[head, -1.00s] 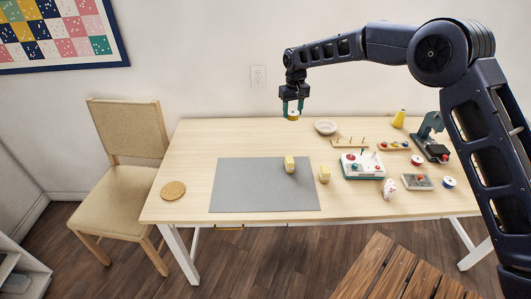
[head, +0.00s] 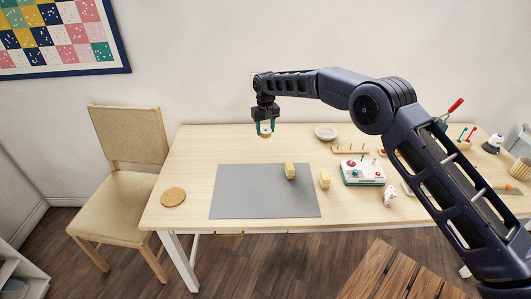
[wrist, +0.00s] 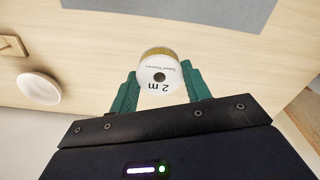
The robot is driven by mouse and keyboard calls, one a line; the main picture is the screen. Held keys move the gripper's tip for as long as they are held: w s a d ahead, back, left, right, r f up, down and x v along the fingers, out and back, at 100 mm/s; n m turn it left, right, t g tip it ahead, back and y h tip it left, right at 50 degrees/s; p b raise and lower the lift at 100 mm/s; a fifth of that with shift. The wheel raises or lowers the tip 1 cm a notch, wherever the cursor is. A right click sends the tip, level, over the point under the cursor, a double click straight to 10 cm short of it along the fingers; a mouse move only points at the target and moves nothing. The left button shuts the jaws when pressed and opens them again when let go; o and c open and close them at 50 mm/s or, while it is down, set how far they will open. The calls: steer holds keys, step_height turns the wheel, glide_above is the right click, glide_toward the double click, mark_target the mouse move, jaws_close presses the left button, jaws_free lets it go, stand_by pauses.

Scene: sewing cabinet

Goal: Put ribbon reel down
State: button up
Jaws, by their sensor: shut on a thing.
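My gripper (head: 265,127) is shut on the ribbon reel (head: 265,135), a short cylinder with a white face and a yellow band. In the wrist view the reel (wrist: 157,75) sits between the two green fingers, its white face marked "2 m" towards the camera. In the head view the gripper points down and holds the reel in the air over the back part of the wooden table (head: 195,150). The reel appears apart from the tabletop. The grey mat (head: 245,195) lies in front of it.
A white bowl (head: 326,133) is at the back, right of the gripper. The left back area is clear.

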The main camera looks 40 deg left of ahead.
mark_target(265, 157)
step_height(265, 157, down, 13)
steer(key=shift+r, duration=0.1)
stand_by(0.5)
steer(key=o, duration=0.9)
steer(key=shift+o, duration=0.2)
step_height(265, 157, up, 12)
